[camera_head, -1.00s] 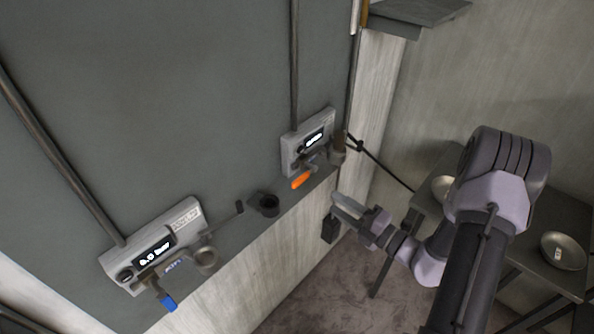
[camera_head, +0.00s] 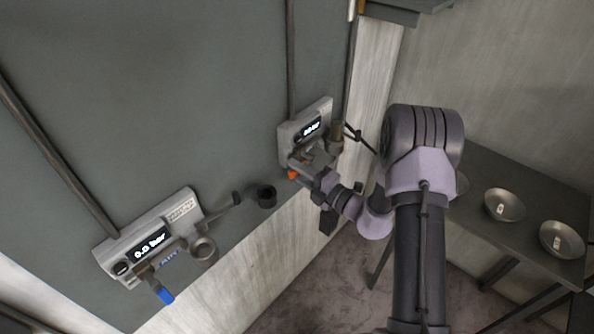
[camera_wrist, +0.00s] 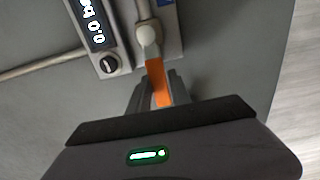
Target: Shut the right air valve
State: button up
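The right air valve has an orange handle (camera_head: 293,174) below a grey panel (camera_head: 284,132) on the wall. In the wrist view the orange handle (camera_wrist: 156,78) runs down from a pale round joint (camera_wrist: 149,36) into the space between my fingers. My gripper (camera_head: 303,168) is at this handle in the head view and covers part of it. In the wrist view my gripper (camera_wrist: 159,96) has a finger on each side of the handle, very close to it. I cannot tell whether the fingers press on it. The panel display (camera_wrist: 93,20) reads 0.0 bar.
A second panel (camera_head: 187,204) with a blue-handled valve (camera_head: 166,296) is at the lower left; its display reads 0.0 bar. A dark ring-shaped holder (camera_head: 267,196) is on the wall between the panels. A table with metal bowls (camera_head: 504,205) stands at the right.

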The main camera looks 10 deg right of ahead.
grip_shut()
dwell(1.1)
